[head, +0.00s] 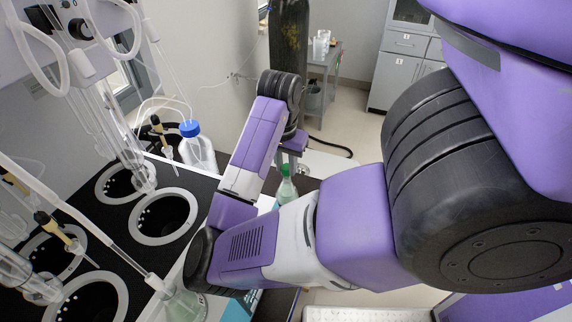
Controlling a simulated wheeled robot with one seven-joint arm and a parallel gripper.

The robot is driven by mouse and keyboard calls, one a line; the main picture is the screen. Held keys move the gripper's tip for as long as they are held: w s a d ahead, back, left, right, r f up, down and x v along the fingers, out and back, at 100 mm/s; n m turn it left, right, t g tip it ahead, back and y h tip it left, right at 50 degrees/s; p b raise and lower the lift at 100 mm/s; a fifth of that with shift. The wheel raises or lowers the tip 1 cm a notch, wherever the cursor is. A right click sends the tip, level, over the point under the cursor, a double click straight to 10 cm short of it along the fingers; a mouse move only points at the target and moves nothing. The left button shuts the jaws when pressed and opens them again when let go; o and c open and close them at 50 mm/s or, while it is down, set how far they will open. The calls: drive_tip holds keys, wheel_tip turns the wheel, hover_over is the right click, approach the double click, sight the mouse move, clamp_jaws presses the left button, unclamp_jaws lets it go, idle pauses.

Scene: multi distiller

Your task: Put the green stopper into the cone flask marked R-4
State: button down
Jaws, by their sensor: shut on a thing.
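My gripper (290,157) points down beyond my purple forearm, near the middle of the view. It is shut on a small green thing, which looks like the green stopper (286,169), though fingers and size make it hard to make out. Just below it stands a cone flask (287,190) with pale green contents, its lower part hidden by my arm. I cannot tell whether stopper and flask touch. A second flask with greenish contents (185,306) stands at the bottom left, partly cut off. No R-4 mark is readable on either.
At left, a black bench top holds several round wells with grey rims (163,216) and glass tubing above them. A blue-capped bottle (197,150) stands at the bench's back. A dark gas cylinder (289,40), a cart (322,70) and grey cabinets (398,78) are farther back.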

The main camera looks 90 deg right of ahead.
drive_tip(key=c, duration=1.1)
unclamp_jaws()
drive_tip(key=r, duration=0.2)
drive_tip(key=r+p, duration=0.1)
drive_tip(key=r, duration=0.2)
drive_tip(key=a+r, duration=0.1)
drive_tip(key=r, duration=0.1)
drive_tip(key=shift+w+r+p, duration=0.15)
drive_tip(key=shift+r+p, duration=0.2)
drive_tip(key=shift+r, duration=0.05)
